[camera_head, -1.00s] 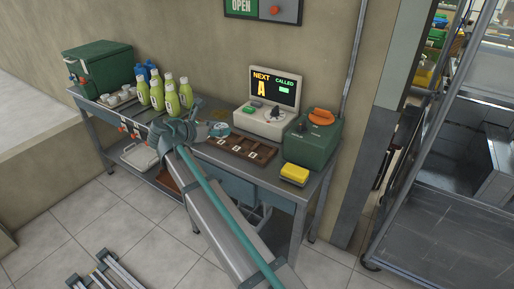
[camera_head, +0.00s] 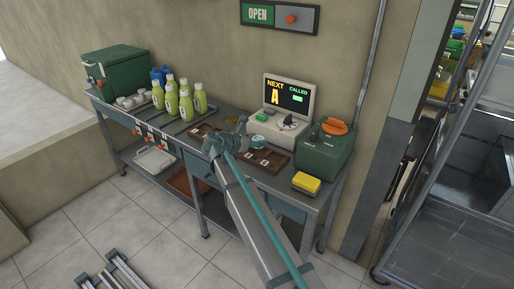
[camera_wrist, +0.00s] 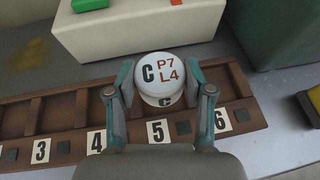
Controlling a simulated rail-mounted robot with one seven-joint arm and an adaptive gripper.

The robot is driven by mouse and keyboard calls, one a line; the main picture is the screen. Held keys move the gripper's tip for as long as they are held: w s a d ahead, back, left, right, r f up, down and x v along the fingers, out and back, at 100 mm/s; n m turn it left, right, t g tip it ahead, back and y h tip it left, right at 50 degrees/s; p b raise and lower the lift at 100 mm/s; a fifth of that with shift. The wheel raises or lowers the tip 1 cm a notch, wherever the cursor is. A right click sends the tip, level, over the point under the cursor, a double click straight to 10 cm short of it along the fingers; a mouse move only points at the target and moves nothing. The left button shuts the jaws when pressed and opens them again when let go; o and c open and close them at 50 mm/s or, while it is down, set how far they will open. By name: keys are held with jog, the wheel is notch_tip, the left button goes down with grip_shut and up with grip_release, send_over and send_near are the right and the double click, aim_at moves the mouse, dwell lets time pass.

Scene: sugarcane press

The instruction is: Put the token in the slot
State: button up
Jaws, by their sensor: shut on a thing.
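A round white token (camera_wrist: 160,73) marked C, P7 and L4 is held between the two fingers of my gripper (camera_wrist: 158,80) in the wrist view. A second C shows on its near side. It is above the brown wooden slotted tray (camera_wrist: 72,118), behind the label 5; it hides what is beneath it, so I cannot tell its height. Labels 3, 4, 5 and 6 show along the tray's front. In the head view the token (camera_head: 258,141) shows beside my gripper (camera_head: 243,139), over the tray (camera_head: 283,163).
Behind the tray stands a white console (camera_head: 278,126) with a screen reading NEXT A, CALLED. A green box (camera_head: 322,155) with an orange handle and a yellow block (camera_head: 306,182) are at the right. Green bottles (camera_head: 186,103) and a green cooler (camera_head: 112,70) are at the left.

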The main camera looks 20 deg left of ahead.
aim_at(257, 154)
jog(key=shift+w+d+f, duration=0.1)
jog(key=shift+w+f, duration=0.05)
jog(key=shift+f, duration=0.8)
jog(key=shift+w+f, duration=0.1)
jog(key=shift+f, duration=0.8)
jog(key=shift+f, duration=0.3)
jog(key=o, duration=1.1)
jog(key=shift+f, duration=0.1)
jog(key=shift+s, duration=0.1)
jog(key=shift+r, duration=0.3)
jog(key=v, duration=1.2)
jog(key=shift+r, duration=0.2)
